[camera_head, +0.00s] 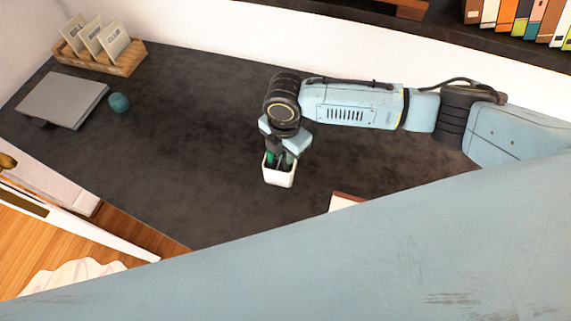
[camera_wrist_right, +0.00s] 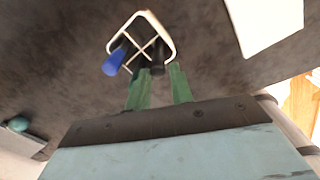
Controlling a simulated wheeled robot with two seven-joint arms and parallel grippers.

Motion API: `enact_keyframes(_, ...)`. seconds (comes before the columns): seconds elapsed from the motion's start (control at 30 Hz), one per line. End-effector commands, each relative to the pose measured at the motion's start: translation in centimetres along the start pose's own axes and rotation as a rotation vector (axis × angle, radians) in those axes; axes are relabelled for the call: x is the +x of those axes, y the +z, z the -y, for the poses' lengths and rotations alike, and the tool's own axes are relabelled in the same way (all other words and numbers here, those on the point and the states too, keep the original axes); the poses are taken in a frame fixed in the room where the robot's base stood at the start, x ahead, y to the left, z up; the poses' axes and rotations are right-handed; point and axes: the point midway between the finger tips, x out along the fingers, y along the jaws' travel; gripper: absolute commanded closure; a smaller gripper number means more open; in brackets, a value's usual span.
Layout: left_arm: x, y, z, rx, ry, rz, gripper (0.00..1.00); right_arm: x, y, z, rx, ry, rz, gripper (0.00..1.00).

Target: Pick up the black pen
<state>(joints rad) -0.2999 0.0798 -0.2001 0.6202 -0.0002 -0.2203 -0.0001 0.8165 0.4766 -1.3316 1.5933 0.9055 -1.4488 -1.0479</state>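A white pen holder (camera_head: 279,178) with an open, divided top stands on the dark desk; its rim also shows in the right wrist view (camera_wrist_right: 168,35). In that view a dark, pen-like end (camera_wrist_right: 158,62), likely the black pen, sticks up at the holder's near side. A blue-ended item (camera_wrist_right: 115,62) stands in another compartment. My right gripper (camera_head: 279,158) points down over the holder. Its green fingers (camera_wrist_right: 157,82) are apart, with the dark end just beyond and between them in the picture. I cannot tell whether they touch it. My left gripper is out of view.
A grey laptop-like slab (camera_head: 62,100), a teal ball (camera_head: 118,102) and a wooden rack with cards (camera_head: 118,62) are at the left. A white, red-edged book-like item (camera_head: 343,202) lies right of the holder. The desk (camera_head: 190,130) between is clear.

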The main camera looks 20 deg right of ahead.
Motion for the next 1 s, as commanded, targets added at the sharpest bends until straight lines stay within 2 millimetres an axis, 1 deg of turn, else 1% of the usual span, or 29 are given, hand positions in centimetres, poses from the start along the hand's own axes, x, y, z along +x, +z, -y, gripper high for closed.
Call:
enact_keyframes(0.03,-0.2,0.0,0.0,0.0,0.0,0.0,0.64,0.8,0.1,0.1,0.002,-0.004,0.0,0.78)
enact_keyframes(0.2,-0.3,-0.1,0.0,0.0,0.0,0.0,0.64,3.2,0.4,0.0,0.001,-0.003,-0.001,0.78)
enact_keyframes(0.3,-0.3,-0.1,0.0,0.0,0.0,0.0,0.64,4.2,0.4,0.0,0.001,-0.002,0.0,0.78)
enact_keyframes(0.57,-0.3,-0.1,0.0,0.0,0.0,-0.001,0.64,4.4,0.4,0.0,0.0,-0.002,0.0,0.78)
enact_keyframes(0.73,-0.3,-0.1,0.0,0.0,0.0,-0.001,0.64,4.4,0.4,0.0,0.0,-0.002,0.0,0.99)
enact_keyframes(0.77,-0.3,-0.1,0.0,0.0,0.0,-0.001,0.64,4.4,0.4,0.0,0.0,-0.002,0.0,1.0)
enact_keyframes(1.0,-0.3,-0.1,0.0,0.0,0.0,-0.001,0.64,4.3,0.4,0.0,0.0,-0.001,0.0,1.0)
